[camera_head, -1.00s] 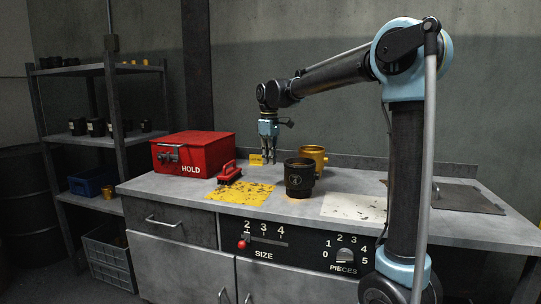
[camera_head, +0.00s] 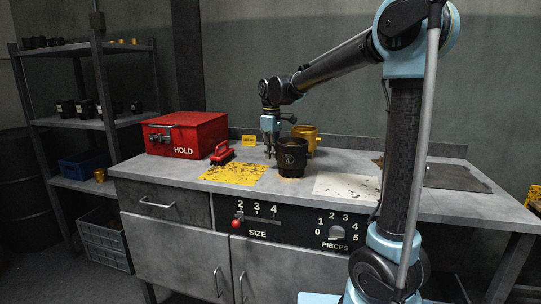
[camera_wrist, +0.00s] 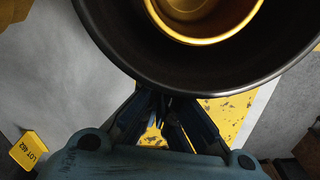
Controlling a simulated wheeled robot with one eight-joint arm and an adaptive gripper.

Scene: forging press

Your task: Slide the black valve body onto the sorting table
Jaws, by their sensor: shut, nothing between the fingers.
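The black valve body (camera_head: 291,158) stands upright on the grey bench top (camera_head: 150,170), between a yellow worn patch and a white worn patch. In the wrist view its dark round rim (camera_wrist: 110,45) fills the top, with a gold ring inside. My gripper (camera_head: 270,155) is shut and empty, low at the left side of the black body. In the wrist view its fingertips (camera_wrist: 165,103) meet at the rim's near edge; I cannot tell whether they touch the body. No separate table is labelled as the sorting table.
A gold valve body (camera_head: 306,134) stands just behind the black one. A red brush-like tool (camera_head: 222,152) and a red HOLD box (camera_head: 186,134) are to the left. The yellow patch (camera_head: 233,173) and white patch (camera_head: 346,187) are clear. A yellow lot tag (camera_head: 249,140) stands behind.

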